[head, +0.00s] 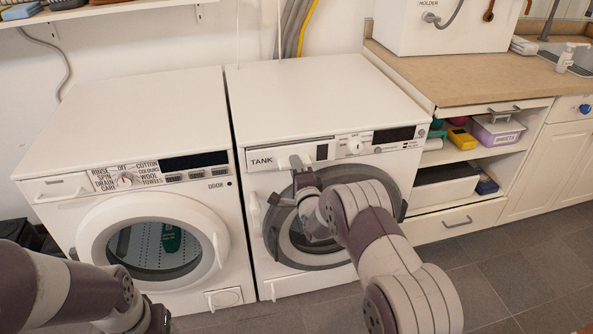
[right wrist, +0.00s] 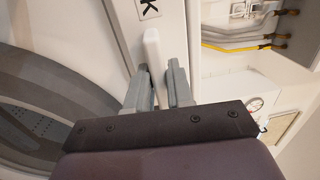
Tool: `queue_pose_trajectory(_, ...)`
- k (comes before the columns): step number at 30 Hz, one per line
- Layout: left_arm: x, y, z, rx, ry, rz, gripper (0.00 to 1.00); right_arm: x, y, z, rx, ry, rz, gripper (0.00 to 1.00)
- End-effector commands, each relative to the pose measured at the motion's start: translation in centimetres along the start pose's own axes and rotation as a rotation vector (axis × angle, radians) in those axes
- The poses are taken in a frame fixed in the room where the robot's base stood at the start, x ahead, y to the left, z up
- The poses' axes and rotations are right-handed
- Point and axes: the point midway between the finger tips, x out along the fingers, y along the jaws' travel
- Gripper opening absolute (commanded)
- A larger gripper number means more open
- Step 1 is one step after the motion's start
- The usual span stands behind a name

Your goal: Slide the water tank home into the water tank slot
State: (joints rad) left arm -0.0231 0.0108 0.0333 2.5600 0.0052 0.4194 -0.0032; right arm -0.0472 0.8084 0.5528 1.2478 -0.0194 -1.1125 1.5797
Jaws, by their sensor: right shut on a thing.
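The water tank (head: 262,161) is the white drawer front marked TANK at the upper left of the right-hand machine. It sits in its slot there and its front looks about level with the panel; I cannot tell whether a small gap is left. My right gripper (head: 298,163) is at the tank's handle. In the right wrist view its two grey fingers (right wrist: 160,88) are shut on the white handle bar (right wrist: 153,50), one on each side. The slot's inside is hidden. My left gripper (head: 158,318) is at the bottom left, mostly cut off, away from the tank.
The right-hand machine (head: 315,95) has a round grey door below the tank, behind my right arm. A washing machine (head: 125,130) stands close on its left. A counter (head: 460,80) with open shelves is on the right. Grey floor (head: 500,270) lies in front.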

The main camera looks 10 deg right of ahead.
Motion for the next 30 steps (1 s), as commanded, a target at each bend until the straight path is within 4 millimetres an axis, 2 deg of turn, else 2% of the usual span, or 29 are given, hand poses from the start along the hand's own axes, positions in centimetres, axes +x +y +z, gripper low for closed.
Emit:
queue_pose_trajectory(13, 0.9, 0.0, 0.1, 0.0, 0.0, 0.0, 0.66, 1.1, 0.0, 0.0, 0.0, 0.0, -0.005, 0.0)
queue_pose_trajectory(14, 0.8, 0.0, 0.1, 0.0, 0.0, 0.0, 0.66, 1.1, -0.1, 0.0, 0.0, 0.0, -0.004, 0.31)
queue_pose_trajectory(15, 0.8, 0.0, 0.1, 0.0, 0.0, 0.0, 0.66, 1.1, -0.1, 0.0, 0.0, 0.0, -0.004, 0.44)
queue_pose_trajectory(16, 0.8, 0.0, 0.1, 0.0, 0.0, 0.0, 0.66, 1.1, -0.1, 0.0, 0.0, 0.0, -0.004, 0.51)
queue_pose_trajectory(26, 0.7, 0.0, 0.1, 0.0, 0.0, 0.0, 0.66, 0.6, 0.0, 0.0, 0.0, 0.0, 0.001, 0.51)
queue_pose_trajectory(30, 0.2, 0.0, 0.0, 0.0, 0.0, 0.0, 0.66, -2.1, -0.1, 0.0, 0.0, 0.0, 0.004, 0.51)
